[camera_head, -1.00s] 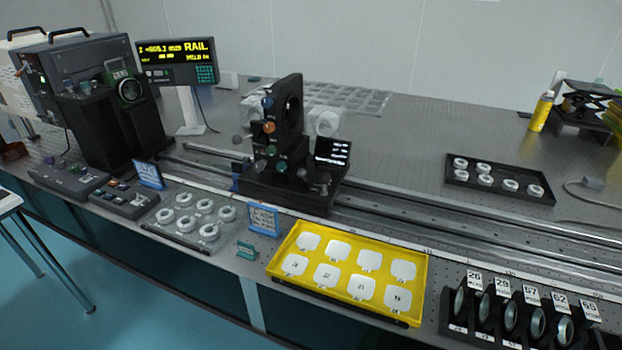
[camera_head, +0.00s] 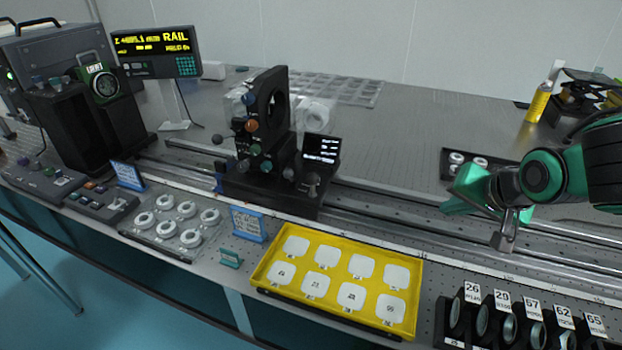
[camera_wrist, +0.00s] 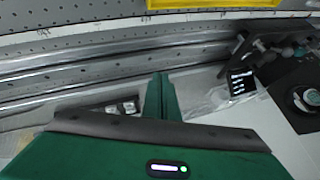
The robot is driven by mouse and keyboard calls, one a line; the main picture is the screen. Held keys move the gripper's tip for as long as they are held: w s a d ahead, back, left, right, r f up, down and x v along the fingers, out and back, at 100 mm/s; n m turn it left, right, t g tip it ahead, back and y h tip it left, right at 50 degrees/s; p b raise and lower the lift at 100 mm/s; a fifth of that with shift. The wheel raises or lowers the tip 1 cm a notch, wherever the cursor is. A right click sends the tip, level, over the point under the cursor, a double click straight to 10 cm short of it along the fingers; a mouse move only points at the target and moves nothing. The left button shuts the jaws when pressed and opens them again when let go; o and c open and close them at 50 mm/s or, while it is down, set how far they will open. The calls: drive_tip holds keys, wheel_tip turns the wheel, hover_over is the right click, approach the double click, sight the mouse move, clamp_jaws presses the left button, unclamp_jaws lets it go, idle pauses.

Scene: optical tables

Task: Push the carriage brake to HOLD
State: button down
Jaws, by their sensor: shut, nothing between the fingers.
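The black carriage (camera_head: 282,182) sits on the rail (camera_head: 390,203) left of centre in the head view. It bears a ring mount, coloured knobs and a small lit screen (camera_head: 320,147). Small levers with round ends stick out at its left and front; which is the brake, and its setting, I cannot tell. The carriage also shows at the right edge of the wrist view (camera_wrist: 290,75). My gripper (camera_head: 506,238) is above the rail, well right of the carriage and apart from it. In the wrist view its green fingers (camera_wrist: 161,98) are together and empty.
A yellow tray (camera_head: 262,271) with white squares lies in front of the rail. Numbered lens holders (camera_head: 510,325) stand at front right. A black tray (camera_head: 447,164) with rings lies behind my arm. The rail display (camera_head: 157,52) stands back left. Bench behind the rail is largely clear.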

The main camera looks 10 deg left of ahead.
drive_tip(key=s+a+m+t+y, duration=0.1)
drive_tip(key=a+m+y, duration=0.4)
drive_tip(key=a, duration=1.9)
drive_tip(key=shift+s+a+r+t+y, duration=0.15)
drive_tip(key=shift+s+a+t+y, duration=0.15)
drive_tip(key=shift+s+y, duration=0.65)
drive_tip(key=shift+w, duration=0.2)
approach(290, 176)
wheel_tip(290, 176, down, 4)
drive_tip(key=w, duration=0.1)
drive_tip(key=w+a, duration=0.3)
drive_tip(key=shift+a+r, duration=0.3)
drive_tip(key=shift+a, duration=0.05)
